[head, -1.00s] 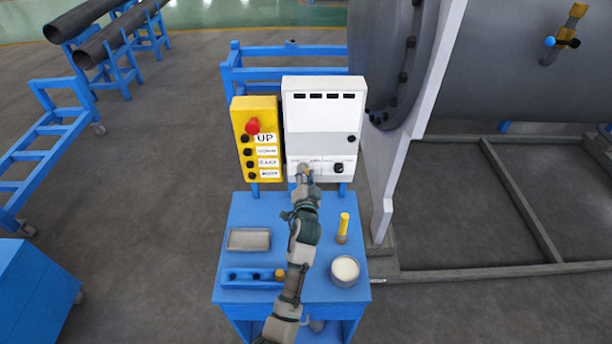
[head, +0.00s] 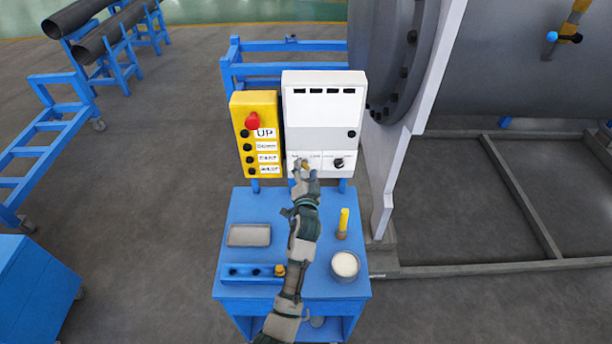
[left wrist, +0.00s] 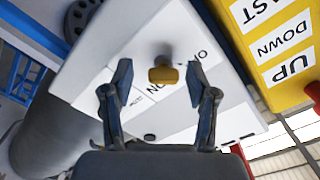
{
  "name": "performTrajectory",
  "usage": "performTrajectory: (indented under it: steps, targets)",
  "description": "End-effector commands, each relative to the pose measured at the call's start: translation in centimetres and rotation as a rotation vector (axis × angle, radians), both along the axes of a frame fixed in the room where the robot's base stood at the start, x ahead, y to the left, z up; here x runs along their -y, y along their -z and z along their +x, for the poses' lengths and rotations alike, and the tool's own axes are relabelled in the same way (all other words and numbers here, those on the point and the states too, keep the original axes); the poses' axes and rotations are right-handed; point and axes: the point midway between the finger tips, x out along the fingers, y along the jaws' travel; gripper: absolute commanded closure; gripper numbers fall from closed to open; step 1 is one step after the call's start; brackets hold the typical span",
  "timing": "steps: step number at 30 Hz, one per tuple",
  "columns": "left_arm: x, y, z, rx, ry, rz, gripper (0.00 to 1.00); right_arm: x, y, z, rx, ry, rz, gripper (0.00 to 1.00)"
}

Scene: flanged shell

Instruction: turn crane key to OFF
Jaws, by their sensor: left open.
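The crane key is a small yellow key on the lower left of the white control box (head: 322,112). In the left wrist view the key (left wrist: 163,74) stands out from the white panel, between and just beyond the fingertips. Printed lettering lies beside it, partly hidden. My left gripper (left wrist: 160,85) is open, with one finger on each side of the key and visible space between. In the head view my left gripper (head: 303,168) reaches up to the panel and hides most of the key. My right gripper does not show.
A yellow pendant box (head: 256,135) with a red button and several black buttons stands left of the white box. Another black knob (head: 338,163) sits to the right. The blue cart top (head: 265,210) below carries a grey tray, a yellow-handled tool (head: 343,222) and a round tin (head: 345,265).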

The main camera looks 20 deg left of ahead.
Motion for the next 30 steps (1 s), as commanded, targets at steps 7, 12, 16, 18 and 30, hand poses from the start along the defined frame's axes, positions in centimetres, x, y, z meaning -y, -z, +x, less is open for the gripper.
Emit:
performTrajectory:
  steps: [7,12,16,18,30]
  targets:
    - [1.1,0.2,-3.7,-0.002,0.001,-0.002,0.42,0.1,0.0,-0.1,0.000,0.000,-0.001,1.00]
    - [2.2,0.3,-7.4,-0.004,0.001,-0.002,0.42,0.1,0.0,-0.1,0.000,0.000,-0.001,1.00]
    - [2.9,0.4,-9.5,-0.006,0.001,-0.002,0.42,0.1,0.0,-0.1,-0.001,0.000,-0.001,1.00]
    - [3.1,0.3,-10.3,-0.007,0.000,-0.002,0.42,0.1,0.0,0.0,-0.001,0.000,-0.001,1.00]
    - [3.3,0.3,-11.2,-0.006,0.000,-0.001,0.42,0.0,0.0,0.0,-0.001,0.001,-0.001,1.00]
